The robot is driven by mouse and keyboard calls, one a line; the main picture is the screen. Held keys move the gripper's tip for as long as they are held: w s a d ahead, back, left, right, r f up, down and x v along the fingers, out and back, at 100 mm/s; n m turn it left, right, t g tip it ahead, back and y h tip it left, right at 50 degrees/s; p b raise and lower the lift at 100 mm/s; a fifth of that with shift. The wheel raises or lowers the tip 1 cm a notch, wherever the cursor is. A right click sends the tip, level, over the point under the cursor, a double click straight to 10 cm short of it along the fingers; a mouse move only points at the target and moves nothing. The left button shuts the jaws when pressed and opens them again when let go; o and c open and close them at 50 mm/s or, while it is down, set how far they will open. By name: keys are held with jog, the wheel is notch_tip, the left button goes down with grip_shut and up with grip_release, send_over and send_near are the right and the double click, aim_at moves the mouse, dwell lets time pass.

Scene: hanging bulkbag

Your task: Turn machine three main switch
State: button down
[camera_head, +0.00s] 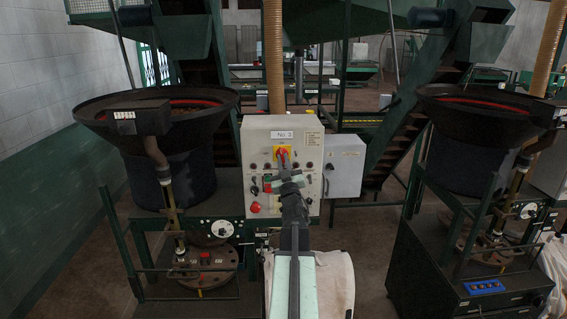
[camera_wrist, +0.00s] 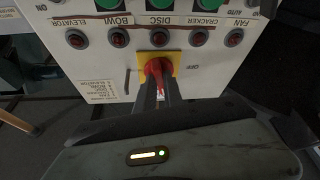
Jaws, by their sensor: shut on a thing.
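The control panel (camera_head: 261,139) marked "No 3" stands straight ahead as a pale upright box. Its main switch (camera_head: 282,153) is a red handle on a yellow plate near the panel's upper middle. In the wrist view the panel is upside down, and the red switch handle (camera_wrist: 154,72) shows on its yellow plate. My gripper (camera_head: 287,166) reaches the switch. In the wrist view my gripper (camera_wrist: 160,84) is shut on the red handle, with its fingers at the handle's sides. The fingers hide part of the handle.
A grey box (camera_head: 344,166) adjoins the panel on the right. Dark round bowls stand at left (camera_head: 165,112) and right (camera_head: 478,120). A red button (camera_head: 255,207) and a black knob sit low on the panel. Floor shows between the machines.

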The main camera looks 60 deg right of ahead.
jog(key=m, duration=0.2)
jog(key=m+g+h, duration=0.1)
jog(key=m, duration=0.1)
jog(key=shift+w+m+g+h, duration=0.1)
jog(key=shift+m+g+h, duration=0.2)
jog(key=c, duration=1.5)
grip_release()
jog(key=shift+o, duration=0.2)
jog(key=shift+a, duration=0.1)
jog(key=b+v, duration=0.3)
jog(key=v, duration=0.4)
jog(key=shift+s+a, duration=0.2)
jog(key=shift+a, duration=0.1)
jog(key=shift+f, duration=0.1)
